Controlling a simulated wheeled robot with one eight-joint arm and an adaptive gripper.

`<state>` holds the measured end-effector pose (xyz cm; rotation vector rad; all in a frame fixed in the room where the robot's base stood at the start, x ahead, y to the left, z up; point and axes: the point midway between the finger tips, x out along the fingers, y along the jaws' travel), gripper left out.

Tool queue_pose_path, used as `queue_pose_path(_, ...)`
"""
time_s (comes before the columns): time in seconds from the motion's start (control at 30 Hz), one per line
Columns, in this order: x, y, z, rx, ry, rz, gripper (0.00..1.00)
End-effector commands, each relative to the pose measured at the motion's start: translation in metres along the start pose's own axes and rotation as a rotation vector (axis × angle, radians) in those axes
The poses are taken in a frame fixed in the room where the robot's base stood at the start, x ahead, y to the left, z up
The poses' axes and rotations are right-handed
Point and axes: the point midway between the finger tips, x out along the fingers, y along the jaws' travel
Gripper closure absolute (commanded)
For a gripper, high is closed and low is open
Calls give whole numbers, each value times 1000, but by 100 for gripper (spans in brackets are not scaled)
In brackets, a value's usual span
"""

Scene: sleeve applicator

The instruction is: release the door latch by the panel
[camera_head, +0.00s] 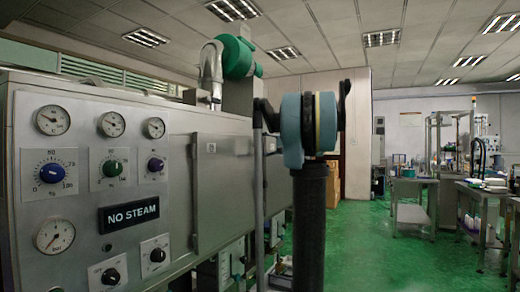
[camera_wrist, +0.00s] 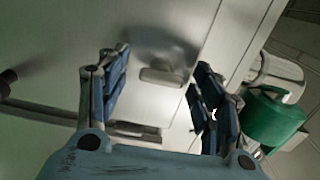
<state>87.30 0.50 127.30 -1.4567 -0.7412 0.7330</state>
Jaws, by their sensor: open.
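The grey cabinet door (camera_head: 222,185) is shut, to the right of the panel (camera_head: 85,130) of gauges and knobs. In the wrist view a small pale latch-like piece (camera_wrist: 162,77) sits on a light metal face below a darker, shadowed patch. My gripper (camera_wrist: 162,58) is open and empty, with its blue-padded fingers on either side of this piece in the picture. Whether they touch it I cannot tell. In the head view my arm stands in front of the door's right side, and my gripper cannot be made out.
The panel carries a "NO STEAM" sign (camera_head: 129,214). A green motor-like unit (camera_head: 238,57) sits above the cabinet; a green part (camera_wrist: 272,120) also shows at right in the wrist view. Open green floor (camera_head: 385,262) and metal tables (camera_head: 412,182) lie to the right.

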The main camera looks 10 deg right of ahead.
Motion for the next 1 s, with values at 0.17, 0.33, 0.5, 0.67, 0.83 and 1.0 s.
queue_pose_path(0.17,-12,0,-1,0,3,0,40)
queue_pose_path(0.33,-38,0,-1,0,4,0,40)
queue_pose_path(0.5,-68,1,-2,0,4,0,40)
queue_pose_path(0.67,-93,1,-2,1,4,1,40)
queue_pose_path(0.83,-111,1,-2,1,2,1,40)
queue_pose_path(1.0,-118,2,-1,1,1,1,40)
